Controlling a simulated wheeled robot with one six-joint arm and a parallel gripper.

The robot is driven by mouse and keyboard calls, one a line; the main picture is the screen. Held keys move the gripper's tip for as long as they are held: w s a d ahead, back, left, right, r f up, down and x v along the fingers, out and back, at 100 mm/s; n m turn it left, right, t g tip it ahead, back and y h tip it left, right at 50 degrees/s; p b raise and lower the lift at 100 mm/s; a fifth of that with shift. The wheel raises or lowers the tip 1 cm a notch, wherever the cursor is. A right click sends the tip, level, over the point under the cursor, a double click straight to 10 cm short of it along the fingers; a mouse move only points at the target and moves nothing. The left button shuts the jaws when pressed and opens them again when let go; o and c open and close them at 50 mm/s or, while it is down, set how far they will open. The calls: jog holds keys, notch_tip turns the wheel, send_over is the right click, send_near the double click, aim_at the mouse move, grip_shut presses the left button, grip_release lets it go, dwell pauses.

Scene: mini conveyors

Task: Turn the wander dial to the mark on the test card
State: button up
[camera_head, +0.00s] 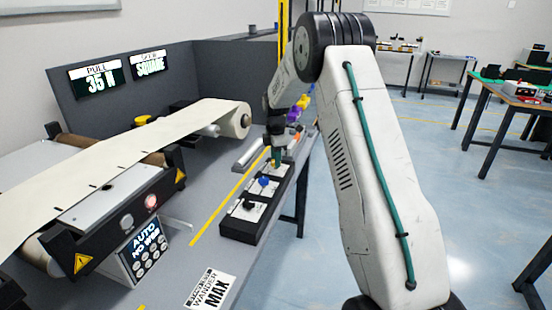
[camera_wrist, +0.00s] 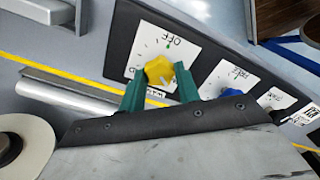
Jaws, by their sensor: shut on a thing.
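The yellow dial (camera_wrist: 159,70) sits on a white plate marked OFF (camera_wrist: 180,38), with a small green mark beside that word. My gripper (camera_wrist: 160,80) has its two green fingers shut on this dial, one on each side. The lower lettering of the plate is mostly hidden by the fingers, so I cannot read its name. In the head view my gripper (camera_head: 275,156) is at the dial panel, covering most of the yellow dial. The test card (camera_head: 210,290) lies at the front of the bench and reads WANDER MAX.
The black panel (camera_head: 238,229) also carries a blue dial (camera_head: 263,182) and a black dial (camera_head: 248,204). To the left are a keypad box (camera_head: 143,250) and a web roll (camera_head: 236,121). Wall displays read 35 N (camera_head: 96,83) and SQUARE (camera_head: 150,64). More coloured knobs (camera_head: 294,114) stand beyond my gripper.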

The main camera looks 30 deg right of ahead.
jog(key=shift+w+r+n, duration=0.2)
jog(key=shift+w+n, duration=0.05)
jog(key=shift+n, duration=0.25)
jog(key=o, duration=1)
jog(key=shift+c, duration=0.2)
jog(key=shift+s+f, duration=0.1)
notch_tip(320, 180, up, 8)
jog(key=shift+f, duration=0.1)
